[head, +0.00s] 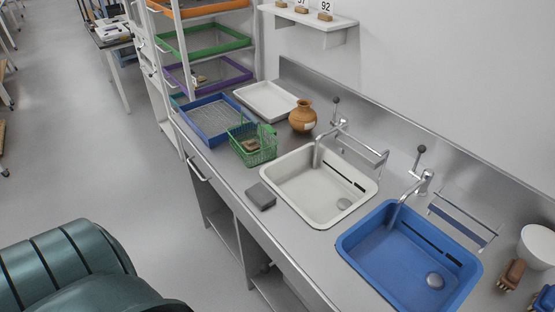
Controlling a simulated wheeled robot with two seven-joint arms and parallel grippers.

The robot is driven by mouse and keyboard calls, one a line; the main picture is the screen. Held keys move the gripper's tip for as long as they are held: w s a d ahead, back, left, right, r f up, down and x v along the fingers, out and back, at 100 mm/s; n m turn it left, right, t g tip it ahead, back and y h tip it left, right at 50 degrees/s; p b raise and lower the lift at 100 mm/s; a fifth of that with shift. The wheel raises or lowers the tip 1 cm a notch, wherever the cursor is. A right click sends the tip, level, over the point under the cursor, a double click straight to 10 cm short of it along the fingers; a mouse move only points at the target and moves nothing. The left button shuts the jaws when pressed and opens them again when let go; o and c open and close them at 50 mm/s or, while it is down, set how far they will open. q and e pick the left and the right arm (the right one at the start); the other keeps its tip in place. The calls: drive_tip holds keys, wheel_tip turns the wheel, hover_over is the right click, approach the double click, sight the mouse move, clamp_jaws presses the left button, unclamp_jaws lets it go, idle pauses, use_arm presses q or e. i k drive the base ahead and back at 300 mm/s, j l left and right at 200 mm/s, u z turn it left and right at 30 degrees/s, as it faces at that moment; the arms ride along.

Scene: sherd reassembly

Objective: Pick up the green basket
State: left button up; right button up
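The green basket (258,156) is a small wire basket with a raised panel at its right side. It stands upright on the steel counter (225,166), left of the white sink. Something brown shows inside it, too small to make out. My arm's dark green links fill the lower left corner, well away from the basket over the floor. Neither gripper shows in the head view.
A blue tray (238,121) touches or nearly touches the basket's left side. A brown jar (302,116) and white tray (266,95) stand behind. A grey block (260,196) lies in front. White (360,205) and blue sinks (347,245) with taps are to the right.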

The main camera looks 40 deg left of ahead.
sight(269, 130)
drive_tip(key=j+z, duration=0.1)
drive_tip(key=j, duration=0.3)
drive_tip(key=j+z, duration=0.15)
drive_tip(key=j, duration=0.3)
drive_tip(key=k+j+z, duration=0.1)
drive_tip(key=j, duration=0.3)
drive_tip(key=k+j+z, duration=0.15)
drive_tip(key=j, duration=0.25)
drive_tip(key=j+z, duration=0.1)
drive_tip(key=j, duration=0.3)
drive_tip(key=k+j+z, duration=0.1)
drive_tip(key=j, duration=0.25)
drive_tip(key=k+j+z, duration=0.15)
drive_tip(key=j, duration=0.25)
drive_tip(key=k+j+z, duration=0.1)
drive_tip(key=j, duration=0.25)
drive_tip(key=k, duration=0.1)
